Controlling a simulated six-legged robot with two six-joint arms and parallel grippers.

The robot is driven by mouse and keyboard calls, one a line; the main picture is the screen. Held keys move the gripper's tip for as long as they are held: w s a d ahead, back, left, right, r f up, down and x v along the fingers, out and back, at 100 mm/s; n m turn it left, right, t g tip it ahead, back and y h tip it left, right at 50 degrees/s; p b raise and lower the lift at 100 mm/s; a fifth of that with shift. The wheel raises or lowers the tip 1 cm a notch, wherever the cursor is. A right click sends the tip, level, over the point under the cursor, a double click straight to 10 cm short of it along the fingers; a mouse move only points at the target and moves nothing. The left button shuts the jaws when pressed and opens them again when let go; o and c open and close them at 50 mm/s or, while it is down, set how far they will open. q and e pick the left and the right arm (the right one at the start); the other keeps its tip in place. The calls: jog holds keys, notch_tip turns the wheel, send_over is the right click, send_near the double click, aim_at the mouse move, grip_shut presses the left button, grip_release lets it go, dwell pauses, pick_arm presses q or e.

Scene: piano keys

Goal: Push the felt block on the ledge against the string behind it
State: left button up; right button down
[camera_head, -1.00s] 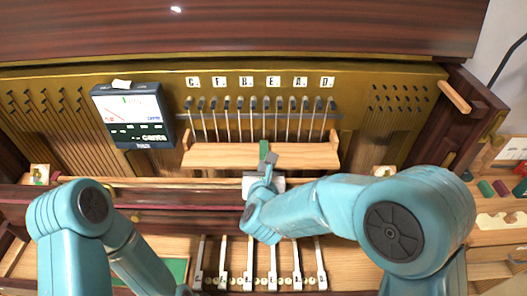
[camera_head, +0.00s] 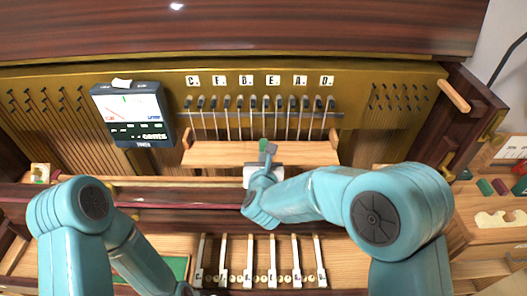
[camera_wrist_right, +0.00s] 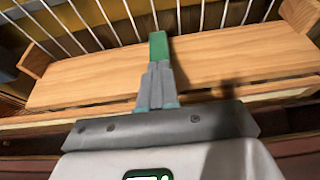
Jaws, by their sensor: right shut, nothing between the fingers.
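The green felt block (camera_head: 263,145) lies on the wooden ledge (camera_head: 215,155), at the ledge's back part in front of the strings (camera_head: 239,122). In the right wrist view the block (camera_wrist_right: 158,46) stands at the ledge's back edge, close to the strings (camera_wrist_right: 205,18). I cannot tell whether it touches one. My right gripper (camera_head: 270,151) is shut and empty. Its fingertips (camera_wrist_right: 157,72) are right at the block's near end and seem to touch it. My left arm shows at the lower left, but its gripper is out of view.
A tuner (camera_head: 133,115) with a lit screen stands left of the ledge. Letter labels (camera_head: 246,81) sit above the strings. The ledge has raised wooden ends (camera_head: 333,141). White keys (camera_head: 248,262) lie below. Colored blocks (camera_head: 486,188) lie on a right-hand shelf.

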jog(key=shift+w+b, duration=0.55)
jog(key=shift+w, duration=0.75)
jog(key=f+b+v, duration=0.1)
jog(key=b+v, duration=0.3)
jog(key=v, duration=0.4)
jog(key=shift+s, duration=0.25)
